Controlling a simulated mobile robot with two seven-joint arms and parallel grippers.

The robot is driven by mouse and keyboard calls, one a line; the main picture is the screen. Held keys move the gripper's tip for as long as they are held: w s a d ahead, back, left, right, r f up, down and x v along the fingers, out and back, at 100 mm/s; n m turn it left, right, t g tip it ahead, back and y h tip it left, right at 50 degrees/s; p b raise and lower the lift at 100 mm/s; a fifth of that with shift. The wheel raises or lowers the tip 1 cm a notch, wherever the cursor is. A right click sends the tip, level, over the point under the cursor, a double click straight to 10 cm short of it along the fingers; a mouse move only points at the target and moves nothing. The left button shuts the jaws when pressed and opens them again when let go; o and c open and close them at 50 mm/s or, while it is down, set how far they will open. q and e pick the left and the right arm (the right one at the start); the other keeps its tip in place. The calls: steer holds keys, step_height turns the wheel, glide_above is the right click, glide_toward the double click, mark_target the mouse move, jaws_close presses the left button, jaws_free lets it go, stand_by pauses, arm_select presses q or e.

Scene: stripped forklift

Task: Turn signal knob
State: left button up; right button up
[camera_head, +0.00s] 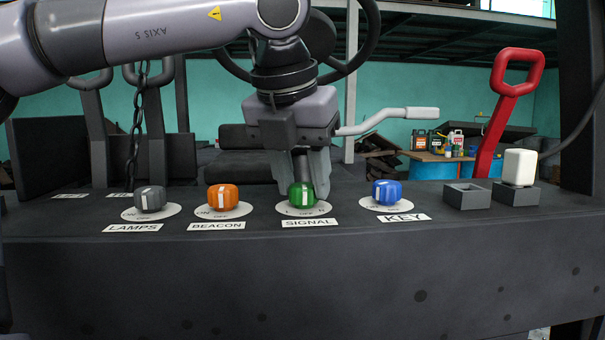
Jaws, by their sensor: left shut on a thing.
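The green signal knob (301,197) sits on a round white dial plate on the dark panel, behind the SIGNAL label (310,223). The dial carries an OFF mark at the front middle, with markings to either side. The white line on the knob looks close to upright; its exact angle is hard to tell. My left gripper (303,180) points down from above and is shut on the signal knob, with grey fingers at its far and side faces. The fingers hide the back of the knob. My right gripper is not in view.
A grey lamps knob (150,200) and an orange beacon knob (223,197) sit to the left. A blue key knob (387,193) sits to the right.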

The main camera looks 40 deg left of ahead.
arm_select(q)
steer(key=m+h+p, duration=0.1)
steer(key=m, duration=0.3)
steer(key=shift+a+r+h, duration=0.1)
steer(key=shift+h, duration=0.3)
steer(key=shift+a+m+h, duration=0.1)
steer(key=shift+m+h, duration=0.7)
steer(key=shift+m, duration=1.4)
steer(key=o, duration=1.1)
steer(key=v, duration=0.7)
